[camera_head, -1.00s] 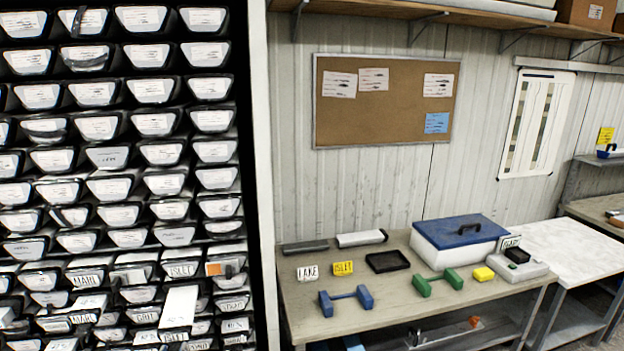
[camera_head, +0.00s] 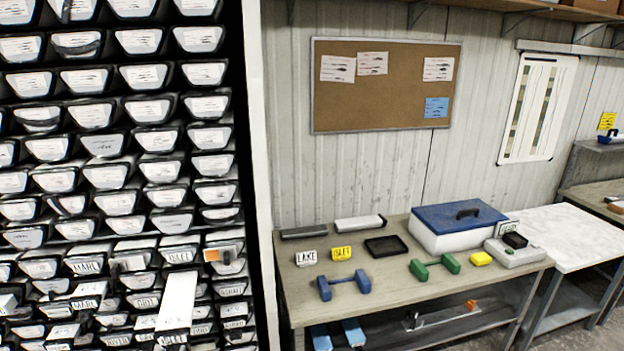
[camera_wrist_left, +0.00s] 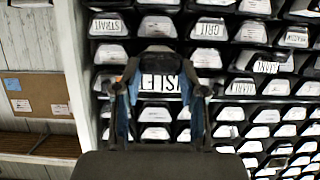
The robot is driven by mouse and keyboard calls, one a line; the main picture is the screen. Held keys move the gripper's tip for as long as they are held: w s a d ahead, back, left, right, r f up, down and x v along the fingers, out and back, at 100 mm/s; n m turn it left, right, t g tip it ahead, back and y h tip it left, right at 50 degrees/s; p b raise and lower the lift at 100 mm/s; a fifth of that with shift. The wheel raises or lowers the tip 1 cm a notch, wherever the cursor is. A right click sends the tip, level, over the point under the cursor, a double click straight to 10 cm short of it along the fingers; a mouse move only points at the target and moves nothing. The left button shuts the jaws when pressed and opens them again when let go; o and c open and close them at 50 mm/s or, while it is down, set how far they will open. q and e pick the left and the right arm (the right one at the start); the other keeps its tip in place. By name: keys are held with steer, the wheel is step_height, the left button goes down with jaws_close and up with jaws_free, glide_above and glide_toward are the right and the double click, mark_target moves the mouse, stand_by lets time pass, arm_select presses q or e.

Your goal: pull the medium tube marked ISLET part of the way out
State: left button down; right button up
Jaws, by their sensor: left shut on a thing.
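In the head view a long white-topped tube (camera_head: 178,300) sticks out of the rack toward me, with what looks like ISLET on its front end. In the left wrist view a tube front marked ISLET (camera_wrist_left: 167,81), upside down, sits between the blue-sided fingers of my left gripper (camera_wrist_left: 161,92), shut on it. It appears larger than the labels around it. My left gripper cannot be made out in the head view. Another tube front (camera_head: 178,255) above also reads ISLET. My right gripper is in no view.
The rack of labelled tubes fills the left, with MARL (camera_head: 88,265) and GRIT (camera_head: 145,302) nearby. An orange tag (camera_head: 212,255) is on a neighbouring tube.

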arm_select(q)
steer(key=shift+s+d+f, duration=0.1)
steer(key=shift+s+f, duration=0.05)
steer(key=shift+s, duration=0.05)
steer(key=c, duration=0.6)
jaws_free()
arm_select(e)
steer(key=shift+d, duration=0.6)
